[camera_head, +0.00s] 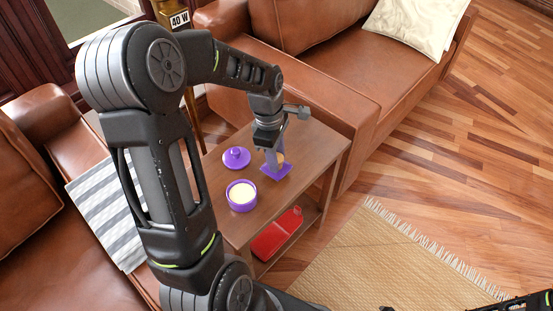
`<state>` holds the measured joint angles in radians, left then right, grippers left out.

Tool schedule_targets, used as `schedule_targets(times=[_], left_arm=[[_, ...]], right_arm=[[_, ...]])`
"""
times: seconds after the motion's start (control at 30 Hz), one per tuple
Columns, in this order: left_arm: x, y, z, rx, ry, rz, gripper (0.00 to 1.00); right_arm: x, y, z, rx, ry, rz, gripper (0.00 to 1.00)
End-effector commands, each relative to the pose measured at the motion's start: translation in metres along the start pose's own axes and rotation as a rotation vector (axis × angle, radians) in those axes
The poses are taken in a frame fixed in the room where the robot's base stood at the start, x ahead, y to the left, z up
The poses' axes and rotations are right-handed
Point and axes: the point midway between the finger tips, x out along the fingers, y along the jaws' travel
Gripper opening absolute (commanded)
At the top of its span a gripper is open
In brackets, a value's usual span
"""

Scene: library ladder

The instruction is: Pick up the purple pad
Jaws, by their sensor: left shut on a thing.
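My left gripper (270,147) points down over the small wooden side table (315,151). It is shut on a purple piece with a flat, square base (276,173), which I take to be the purple pad. The upper part of this piece is between the fingers and partly hidden. A beige round shape (281,159) shows beside it. I cannot tell if the base touches the tabletop. Dark parts of my right arm show at the bottom right edge; its gripper is mostly cut off.
A purple pot (241,204) with cream contents and a purple knobbed lid (236,159) stand left of the gripper. A red object (277,234) lies on the lower shelf. Brown leather sofas (315,85) flank the table. A woven rug (375,265) lies in front.

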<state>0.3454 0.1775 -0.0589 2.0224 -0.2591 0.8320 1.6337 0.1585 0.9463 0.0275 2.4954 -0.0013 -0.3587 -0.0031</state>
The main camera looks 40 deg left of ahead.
Motion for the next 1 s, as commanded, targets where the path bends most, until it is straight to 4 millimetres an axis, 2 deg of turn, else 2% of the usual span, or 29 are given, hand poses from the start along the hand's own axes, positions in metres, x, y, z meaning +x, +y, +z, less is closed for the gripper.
schedule_targets(times=[0.03, 0.2, 0.4, 1.0], left_arm=[[-0.013, 0.001, 0.002, 0.001, 0.0, 0.006, 0.0], [-0.046, 0.001, 0.006, 0.001, 0.0, 0.005, 0.0], [-0.072, 0.0, 0.009, 0.0, 0.0, 0.002, 0.0], [-0.076, 0.0, 0.009, 0.0, 0.0, 0.001, 0.0]], right_arm=[[-0.004, -0.002, 0.0, 0.0, 0.0, 0.0, 0.36], [-0.011, -0.004, 0.0, -0.001, 0.0, 0.0, 0.36], [-0.015, -0.006, 0.0, -0.001, 0.0, 0.0, 0.36], [-0.015, -0.006, 0.0, -0.001, 0.0, 0.0, 0.36]])
